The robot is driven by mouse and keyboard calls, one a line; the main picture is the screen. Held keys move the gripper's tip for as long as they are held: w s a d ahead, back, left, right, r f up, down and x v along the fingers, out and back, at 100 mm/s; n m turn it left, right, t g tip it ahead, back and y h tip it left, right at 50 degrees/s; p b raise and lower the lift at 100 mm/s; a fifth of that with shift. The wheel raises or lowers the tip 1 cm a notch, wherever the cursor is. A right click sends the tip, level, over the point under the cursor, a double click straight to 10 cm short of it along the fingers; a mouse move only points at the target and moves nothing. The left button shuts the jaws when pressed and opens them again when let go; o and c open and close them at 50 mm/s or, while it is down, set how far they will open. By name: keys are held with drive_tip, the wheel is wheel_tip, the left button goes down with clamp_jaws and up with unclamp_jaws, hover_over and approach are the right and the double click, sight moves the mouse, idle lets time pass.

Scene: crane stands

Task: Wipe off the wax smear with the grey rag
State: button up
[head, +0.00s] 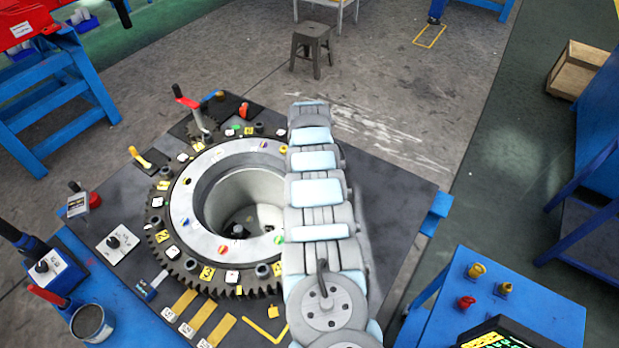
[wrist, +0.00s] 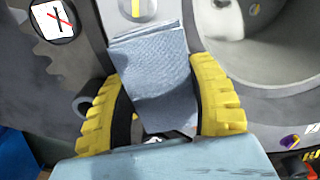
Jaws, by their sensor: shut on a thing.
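The grey rag (wrist: 160,85) is a folded blue-grey cloth between the yellow fingers of my gripper (wrist: 157,72) in the wrist view. My gripper is shut on it. The rag is over the pale metal ring of the toothed turntable (head: 186,196), beside its round central opening (head: 240,200). I cannot tell whether the rag touches the ring. In the head view my arm covers the ring's right side and hides the gripper and rag. I cannot make out the wax smear in either view.
Numbered tags, bolts and levers crowd the turntable's rim, including a red-handled lever (head: 187,101). A tin (head: 92,323) stands at the lower left. A blue table (head: 530,310) with small knobs is at the lower right. The dark plate (head: 395,205) is clear right of my arm.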

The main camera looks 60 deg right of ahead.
drive_tip(key=shift+w+d+f+b, duration=0.1)
drive_tip(key=shift+w+f+b, duration=0.15)
drive_tip(key=shift+b, duration=0.9)
drive_tip(key=shift+w+d+f+b, duration=0.15)
drive_tip(key=shift+d+b, duration=0.1)
drive_tip(key=shift+b, duration=1.3)
drive_tip(key=shift+o, duration=0.2)
drive_tip(key=shift+w+d+f+b, duration=0.15)
drive_tip(key=shift+f+b, duration=0.15)
drive_tip(key=shift+b, duration=1.2)
drive_tip(key=shift+w+d+r+b, duration=0.2)
drive_tip(key=shift+d+r+b, duration=0.15)
drive_tip(key=shift+b, duration=1.7)
drive_tip(key=shift+r+p, duration=0.35)
drive_tip(key=shift+p, duration=0.8)
drive_tip(key=shift+c, duration=0.2)
drive_tip(key=shift+s+a+p, duration=0.45)
drive_tip(key=shift+p, duration=1)
drive_tip(key=shift+a+r+p, duration=0.1)
drive_tip(key=shift+r+p, duration=0.05)
drive_tip(key=shift+p, duration=0.6)
drive_tip(key=shift+s+a+f+p, duration=0.2)
drive_tip(key=shift+s+a+p, duration=0.15)
drive_tip(key=shift+p, duration=0.75)
drive_tip(key=shift+w+d+f+b, duration=0.15)
drive_tip(key=shift+f+b, duration=0.05)
drive_tip(key=shift+b, duration=0.65)
